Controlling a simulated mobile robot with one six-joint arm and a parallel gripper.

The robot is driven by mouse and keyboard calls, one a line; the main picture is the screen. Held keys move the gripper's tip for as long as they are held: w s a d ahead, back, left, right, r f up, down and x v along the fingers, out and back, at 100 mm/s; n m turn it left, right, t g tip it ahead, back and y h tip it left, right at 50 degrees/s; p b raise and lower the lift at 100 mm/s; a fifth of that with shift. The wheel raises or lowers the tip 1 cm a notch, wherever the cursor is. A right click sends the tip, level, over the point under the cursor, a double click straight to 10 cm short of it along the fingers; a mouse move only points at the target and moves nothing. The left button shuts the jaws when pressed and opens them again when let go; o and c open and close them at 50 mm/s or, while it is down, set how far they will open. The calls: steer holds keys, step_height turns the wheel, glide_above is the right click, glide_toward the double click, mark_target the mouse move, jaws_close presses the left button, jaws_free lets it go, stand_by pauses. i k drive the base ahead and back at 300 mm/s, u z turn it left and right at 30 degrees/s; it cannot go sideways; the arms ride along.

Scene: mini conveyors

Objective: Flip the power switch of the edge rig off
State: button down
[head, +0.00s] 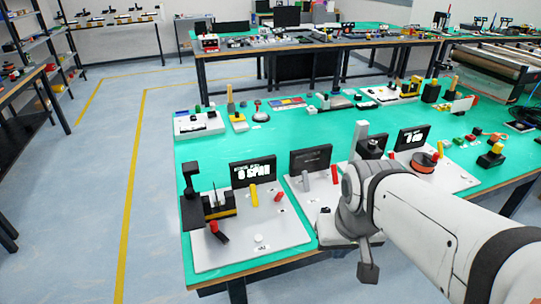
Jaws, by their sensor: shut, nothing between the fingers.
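Three white-board rigs stand along the near part of the green table; no readable label shows which is the edge rig. The left rig (230,262) has a lit display (253,171), a yellow lever (253,196), a small red switch (279,196), a red-and-black part (219,232) and a white knob (259,239). The middle rig has a dark display (311,160), a grey lever (307,181) and a red lever (334,175). My gripper (368,274) is shut and empty, low at the table's near side, right of the left rig. My arm hides much of the middle and right rigs.
The right rig has a lit display (411,139) and an orange disc (425,162). More small devices stand along the far side of the green table (290,127). A second table with equipment is behind. Clear blue floor lies to the left.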

mark_target(278, 198)
steer(key=z, duration=1.65)
steer(key=k, duration=1.35)
steer(key=u, duration=1.45)
steer(key=i, duration=1)
steer(key=u, duration=0.05)
